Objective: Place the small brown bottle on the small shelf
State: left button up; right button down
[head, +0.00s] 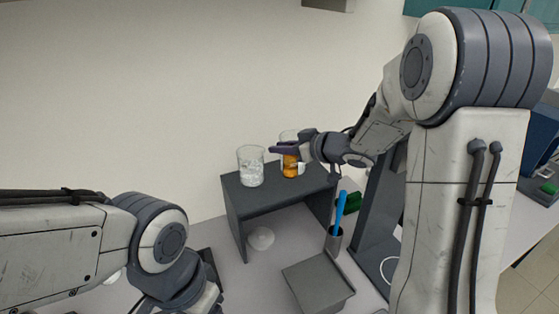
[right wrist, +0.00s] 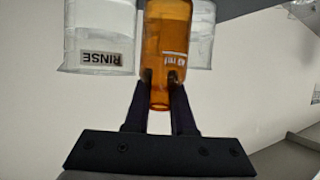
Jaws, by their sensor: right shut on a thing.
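The small brown bottle (head: 291,168) is amber and see-through, at the top of the small dark grey shelf (head: 275,190), near its right end. I cannot tell whether its base touches the shelf. My right gripper (head: 285,150) reaches in from the right and is shut on the bottle's upper part. The right wrist view shows the bottle (right wrist: 168,45) between the two dark fingers of the gripper (right wrist: 162,85). My left arm shows at the lower left, but its gripper is out of view.
A clear beaker (head: 251,166) labelled RINSE in the wrist view (right wrist: 100,35) stands on the shelf, left of the bottle. Another clear vessel (right wrist: 201,35) is close on the bottle's other side. A grey tray (head: 318,283) and a cup with a blue-handled tool (head: 341,212) are in front.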

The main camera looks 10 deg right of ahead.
jog(key=shift+w+a+f, duration=0.1)
jog(key=shift+w+f, duration=0.05)
jog(key=shift+f, duration=0.95)
jog(key=shift+w+a+f, duration=0.1)
jog(key=shift+f, duration=1)
jog(key=shift+f, duration=0.1)
jog(key=c, duration=1)
grip_release()
jog(key=shift+c, duration=0.2)
